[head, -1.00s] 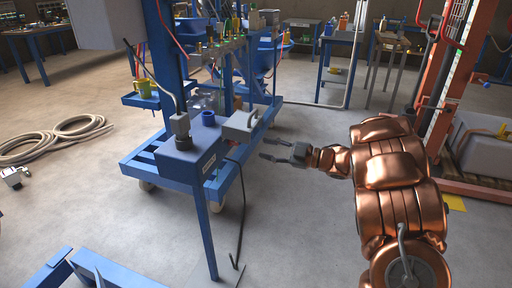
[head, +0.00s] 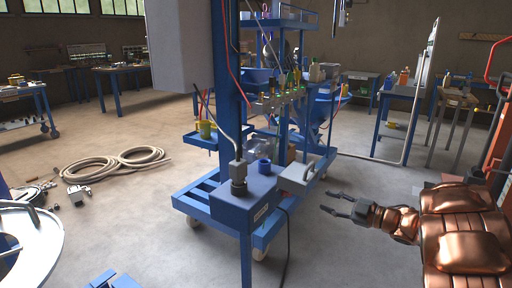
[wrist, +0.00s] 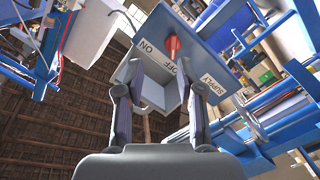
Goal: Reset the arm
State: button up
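My copper-coloured arm comes in from the right in the head view. My gripper (head: 328,202) is at its end, with its two fingers apart and nothing between them. It is in free air just right of a pale grey box (head: 297,178) with a handle, on the side of the blue machine cart. In the wrist view my gripper (wrist: 160,92) shows open fingers. Beyond them is a switch box (wrist: 208,62) with a red lever (wrist: 172,46) and the words ON, OFF and SUPPLY. The fingertips overlap the box in this view; I cannot tell the exact gap.
The blue cart (head: 250,210) carries a column, a blue cup (head: 264,166) and hoses. A coiled hose (head: 125,165) lies on the floor at left. A side table (head: 395,122) stands at the back right. Floor around my gripper is clear.

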jog(key=w+d+r+m+t+h, duration=0.2)
jog(key=d+m+h, duration=0.2)
jog(key=h, duration=0.2)
jog(key=w+d+r+m+t+h, duration=0.1)
jog(key=w+d+r+m+h, duration=0.2)
jog(key=d+h, duration=0.2)
jog(key=s+d+f+m+g+h, duration=0.25)
jog(key=s+m+g+h, duration=0.35)
jog(key=s, duration=0.6)
jog(key=s+a+f+m+g+y, duration=0.1)
jog(key=s+a+f+m+g, duration=0.2)
jog(key=s+a, duration=0.7)
jog(key=s+a+f+g+y, duration=0.2)
jog(key=s+a+f+g, duration=0.15)
jog(key=s, duration=1.15)
jog(key=s+a+f+m+g+y, duration=0.15)
jog(key=s+a+g, duration=0.5)
jog(key=s, duration=0.65)
notch_tip(320, 180, up, 24)
jog(key=t+p, duration=0.2)
jog(key=p, duration=2.1)
jog(key=shift+s+a+t, duration=0.25)
jog(key=shift+a+t, duration=0.05)
jog(key=shift+a, duration=0.15)
